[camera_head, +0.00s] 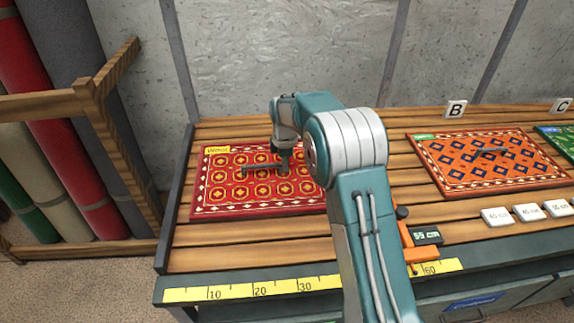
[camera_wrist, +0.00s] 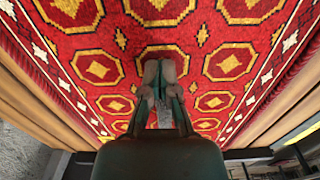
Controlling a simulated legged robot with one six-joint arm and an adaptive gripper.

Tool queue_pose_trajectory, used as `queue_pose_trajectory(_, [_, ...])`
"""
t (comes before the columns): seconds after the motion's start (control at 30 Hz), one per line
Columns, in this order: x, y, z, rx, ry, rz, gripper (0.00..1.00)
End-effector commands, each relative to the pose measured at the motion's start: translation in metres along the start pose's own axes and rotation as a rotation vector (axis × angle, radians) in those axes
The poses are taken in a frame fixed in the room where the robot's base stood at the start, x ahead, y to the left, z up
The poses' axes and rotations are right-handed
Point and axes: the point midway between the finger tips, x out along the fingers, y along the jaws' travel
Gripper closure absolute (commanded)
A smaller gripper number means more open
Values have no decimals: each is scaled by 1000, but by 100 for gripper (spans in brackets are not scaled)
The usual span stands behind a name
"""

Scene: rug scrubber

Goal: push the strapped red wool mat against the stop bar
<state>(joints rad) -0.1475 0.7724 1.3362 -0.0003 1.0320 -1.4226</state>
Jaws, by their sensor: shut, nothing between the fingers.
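The red wool mat (camera_head: 225,200), with gold octagons and a yellow tag marked "Wool", lies flat on the slatted table at the left. A dark strap or handle (camera_head: 258,168) sits on its middle. A dark bar (camera_head: 178,200) runs along the table's left end, with a narrow strip of wood between it and the mat. My gripper (camera_head: 284,168) points down over the mat, just right of the strap's visible part. In the wrist view my gripper's fingers (camera_wrist: 160,78) are together and empty, over the red mat (camera_wrist: 97,68). Whether they touch it, I cannot tell. My arm hides the mat's right edge.
An orange mat (camera_head: 470,170) with a dark handle lies right, near sign B (camera_head: 455,109). A yellow ruler (camera_head: 250,290) runs along the front edge. An orange gauge reading "59 cm" (camera_head: 426,236) and white blocks (camera_head: 527,212) are at the right. Rolled rugs stand left in a wooden rack (camera_head: 90,100).

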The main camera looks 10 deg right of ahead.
Motion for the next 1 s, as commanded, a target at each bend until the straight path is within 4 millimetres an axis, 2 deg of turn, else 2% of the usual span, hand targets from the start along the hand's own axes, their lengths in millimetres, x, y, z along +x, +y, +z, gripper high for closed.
queue_pose_trajectory(0.23, [1,0,-38,-4,0,-1,100])
queue_pose_trajectory(0.67, [-6,0,-41,-1,2,2,100])
queue_pose_trajectory(0.77, [-19,1,-41,-1,2,4,100])
queue_pose_trajectory(1.0, [-69,1,-40,-1,2,4,100])
